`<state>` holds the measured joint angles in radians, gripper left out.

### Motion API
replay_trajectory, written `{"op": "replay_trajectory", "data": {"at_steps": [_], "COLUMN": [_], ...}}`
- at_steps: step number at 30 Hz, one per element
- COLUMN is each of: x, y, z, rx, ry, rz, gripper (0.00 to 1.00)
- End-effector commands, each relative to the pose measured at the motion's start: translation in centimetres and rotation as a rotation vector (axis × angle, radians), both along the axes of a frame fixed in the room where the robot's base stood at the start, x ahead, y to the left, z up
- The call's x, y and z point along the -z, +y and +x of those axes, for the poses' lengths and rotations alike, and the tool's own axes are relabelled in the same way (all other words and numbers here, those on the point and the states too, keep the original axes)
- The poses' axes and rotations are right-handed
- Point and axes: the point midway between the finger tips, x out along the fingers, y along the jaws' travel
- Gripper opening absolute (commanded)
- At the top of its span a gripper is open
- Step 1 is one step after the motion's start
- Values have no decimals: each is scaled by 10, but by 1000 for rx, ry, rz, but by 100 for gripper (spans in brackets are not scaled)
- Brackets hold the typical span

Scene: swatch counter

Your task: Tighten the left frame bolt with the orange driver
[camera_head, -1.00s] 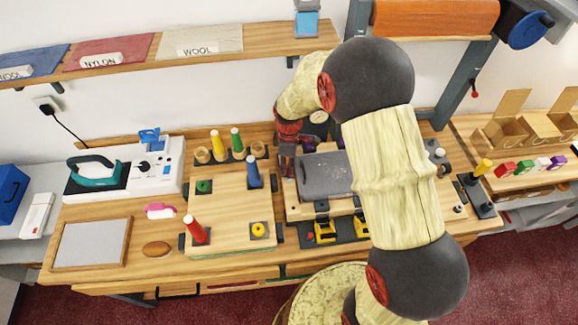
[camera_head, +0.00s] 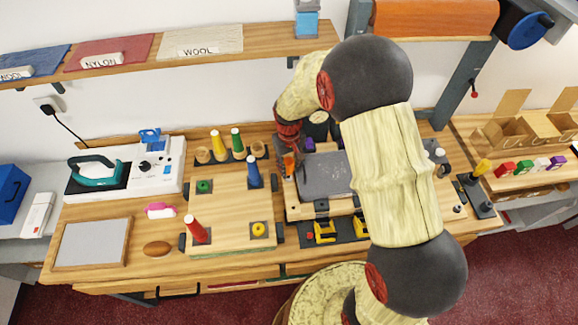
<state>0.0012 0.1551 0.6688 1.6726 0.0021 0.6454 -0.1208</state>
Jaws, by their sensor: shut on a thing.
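My gripper (camera_head: 288,146) is at the left rear corner of the grey plate fixture (camera_head: 325,177), at the middle of the counter. It points down and is shut on the orange driver (camera_head: 289,161), whose orange handle shows just below the jaws. The driver's tip is not clear at this size. I cannot make out the left frame bolt; the gripper and driver may cover it. My arm hides the right part of the fixture.
A purple-topped piece (camera_head: 309,145) stands close beside the gripper. A wooden board (camera_head: 230,215) with coloured cones is to the left. A rack with yellow and green cones (camera_head: 236,140) is behind it. Yellow clamps (camera_head: 325,230) sit in front of the fixture.

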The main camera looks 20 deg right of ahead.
Motion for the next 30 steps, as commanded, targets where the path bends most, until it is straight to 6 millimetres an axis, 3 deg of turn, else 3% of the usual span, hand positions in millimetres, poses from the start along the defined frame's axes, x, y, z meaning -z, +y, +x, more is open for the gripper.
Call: {"op": "replay_trajectory", "data": {"at_steps": [9, 17, 18, 23, 30], "x": [1, 1, 1, 1, 0], "y": [1, 1, 1, 1, 1], "z": [-1, -1, -1, -1, 0], "rx": [328, 355, 354, 353, 352], "ry": [0, 1, 1, 0, 0], "rz": [0, 0, 0, 0, 0], "gripper": [0, 0, 27, 36, 36]}}
